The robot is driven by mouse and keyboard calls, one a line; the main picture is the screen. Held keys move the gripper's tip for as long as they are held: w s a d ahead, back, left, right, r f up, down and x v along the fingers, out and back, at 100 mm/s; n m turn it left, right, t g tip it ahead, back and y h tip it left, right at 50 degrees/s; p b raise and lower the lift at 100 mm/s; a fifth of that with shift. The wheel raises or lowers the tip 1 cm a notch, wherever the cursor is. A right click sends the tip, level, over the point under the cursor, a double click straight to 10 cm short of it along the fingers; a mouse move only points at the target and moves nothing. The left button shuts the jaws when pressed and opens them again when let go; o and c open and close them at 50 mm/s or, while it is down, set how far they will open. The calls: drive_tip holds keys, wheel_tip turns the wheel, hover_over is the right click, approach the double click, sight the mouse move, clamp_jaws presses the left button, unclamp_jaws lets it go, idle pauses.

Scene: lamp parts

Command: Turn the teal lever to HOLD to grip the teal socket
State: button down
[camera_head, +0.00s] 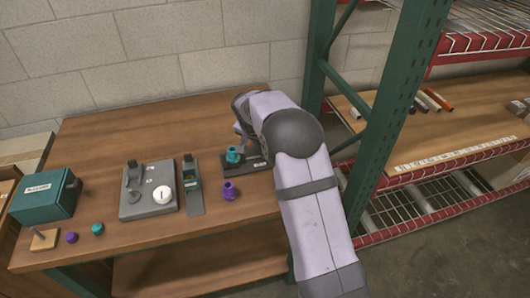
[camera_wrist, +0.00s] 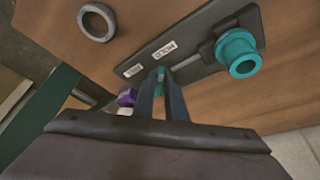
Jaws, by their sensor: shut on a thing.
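The teal socket (camera_wrist: 240,54) is seated in a dark holder on a long dark plate (camera_wrist: 205,58); it also shows in the head view (camera_head: 233,155). In the wrist view my gripper (camera_wrist: 161,88) is shut on the teal lever (camera_wrist: 159,77), of which only a small teal piece shows between the fingers. The HOLD label (camera_wrist: 165,48) is on the plate just beyond the fingertips. A second white label (camera_wrist: 133,71), too small to read, lies to its left. In the head view my arm hides the fingers and the lever.
A purple part (camera_head: 230,190) stands in front of the plate. To the left are a narrow dark fixture (camera_head: 193,188), a grey board with a white disc (camera_head: 163,195), and a teal box (camera_head: 46,194). A grey ring (camera_wrist: 97,22) lies near the plate. A green rack post (camera_head: 395,90) stands right.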

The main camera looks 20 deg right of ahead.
idle(0.4)
drive_tip(key=c, duration=1.8)
unclamp_jaws()
drive_tip(key=b+v, duration=0.1)
drive_tip(key=v, duration=0.6)
drive_tip(key=shift+r, duration=0.15)
drive_tip(key=shift+s+a, duration=0.1)
drive_tip(key=shift+s, duration=0.05)
